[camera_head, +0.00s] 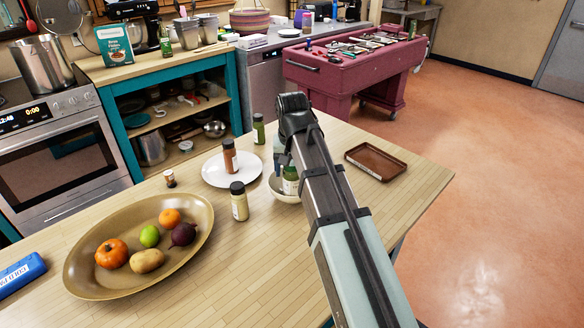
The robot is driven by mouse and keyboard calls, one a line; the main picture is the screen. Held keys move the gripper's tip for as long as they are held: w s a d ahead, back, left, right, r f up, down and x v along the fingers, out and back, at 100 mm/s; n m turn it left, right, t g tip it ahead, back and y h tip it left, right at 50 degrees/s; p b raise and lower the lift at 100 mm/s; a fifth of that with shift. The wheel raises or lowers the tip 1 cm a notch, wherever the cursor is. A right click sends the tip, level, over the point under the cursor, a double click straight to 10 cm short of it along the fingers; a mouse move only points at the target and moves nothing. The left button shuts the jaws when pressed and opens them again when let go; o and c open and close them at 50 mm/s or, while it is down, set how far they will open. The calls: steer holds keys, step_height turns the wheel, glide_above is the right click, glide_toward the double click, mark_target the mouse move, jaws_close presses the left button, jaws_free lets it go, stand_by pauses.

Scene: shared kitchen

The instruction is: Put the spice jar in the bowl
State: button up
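A small pale bowl (280,195) sits on the wooden table, partly hidden behind my arm. A jar with green contents and a pale label (290,181) shows in or just over the bowl; I cannot tell whether it rests there. My gripper (284,164) points down at this jar, mostly hidden by my arm, so its fingers cannot be read. Other spice jars stand nearby: a reddish-brown one (230,158) on a white plate (214,177), a green one (258,131) behind the plate, and a pale yellow one with a dark lid (239,203) left of the bowl.
A large oval tray (191,252) with fruit and vegetables lies at the left. A brown rectangular tray (376,162) lies right of my arm. A blue box (20,274) is at the left edge. The front middle of the table is clear.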

steer(key=shift+o, duration=0.6)
steer(key=shift+r, duration=0.15)
steer(key=r, duration=0.4)
steer(key=s+r, duration=0.1)
steer(key=r, duration=0.7)
steer(key=shift+s, duration=0.4)
steer(key=shift+f, duration=0.1)
